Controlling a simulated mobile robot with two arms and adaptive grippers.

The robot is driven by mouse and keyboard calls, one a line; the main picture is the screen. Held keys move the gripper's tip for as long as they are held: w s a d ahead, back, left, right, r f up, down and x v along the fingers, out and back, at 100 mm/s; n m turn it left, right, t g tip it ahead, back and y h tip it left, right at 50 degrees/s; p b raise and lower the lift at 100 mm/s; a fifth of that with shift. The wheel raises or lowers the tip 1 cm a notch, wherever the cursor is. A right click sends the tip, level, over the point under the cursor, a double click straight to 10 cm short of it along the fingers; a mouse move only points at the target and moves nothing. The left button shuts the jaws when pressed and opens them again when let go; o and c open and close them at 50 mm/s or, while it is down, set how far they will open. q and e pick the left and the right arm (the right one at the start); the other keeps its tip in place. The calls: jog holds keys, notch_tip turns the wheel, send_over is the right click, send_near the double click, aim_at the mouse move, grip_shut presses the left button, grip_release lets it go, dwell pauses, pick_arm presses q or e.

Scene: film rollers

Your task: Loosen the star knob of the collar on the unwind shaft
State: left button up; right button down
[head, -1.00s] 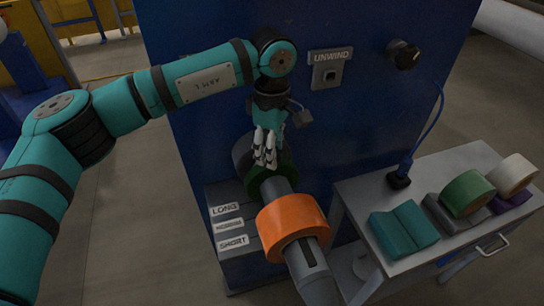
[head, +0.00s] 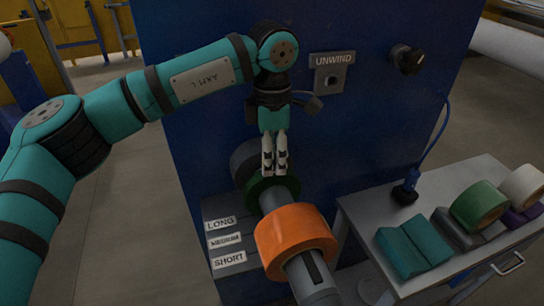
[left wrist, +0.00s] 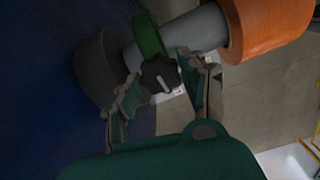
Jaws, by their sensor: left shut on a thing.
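The unwind shaft (head: 272,201) is a grey bar that sticks out from the blue machine under the UNWIND label. The green collar (head: 262,187) sits around it, between a grey hub (head: 243,158) and an orange roll (head: 288,228). My left gripper (head: 274,165) points down at the collar. In the left wrist view, the black star knob (left wrist: 158,76) with a white mark sits in front of the green collar (left wrist: 147,36). The knob is hidden in the head view. My right gripper is out of view.
Labels LONG, MEDIUM and SHORT mark a stepped block (head: 252,243) left of the shaft. A grey cart (head: 352,205) at right holds a teal cradle (head: 408,247), a green roll (head: 480,206) and a white roll (head: 522,185). A black knob (head: 407,59) protrudes from the machine.

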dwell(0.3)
pick_arm(q)
jog(key=o, duration=1.2)
jog(key=shift+c, duration=0.2)
notch_tip(320, 180, up, 12)
